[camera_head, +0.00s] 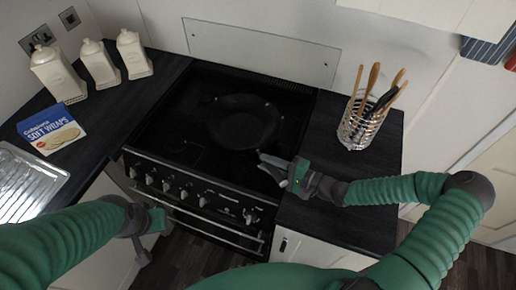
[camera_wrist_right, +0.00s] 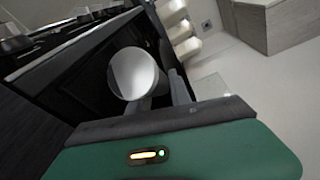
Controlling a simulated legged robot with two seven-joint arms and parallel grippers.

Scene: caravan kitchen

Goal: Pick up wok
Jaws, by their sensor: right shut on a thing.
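The black wok (camera_head: 247,120) sits on the dark hob of the cooker, and its dark rim is hard to tell from the hob. My right gripper (camera_head: 268,163) is at the wok's near right side, shut on what looks like its handle, which the fingers mostly hide. In the right wrist view, a pale round surface (camera_wrist_right: 133,73) shows just beyond the fingers; I cannot tell what it is. My left gripper (camera_head: 146,238) hangs in front of the oven, away from the wok. Its finger opening is unclear.
Three cream canisters (camera_head: 100,63) and a blue wraps packet (camera_head: 51,128) stand on the left worktop, by a metal drainer (camera_head: 25,185). A wire utensil holder (camera_head: 361,122) stands on the right worktop. A glass splashback (camera_head: 262,52) is behind the hob.

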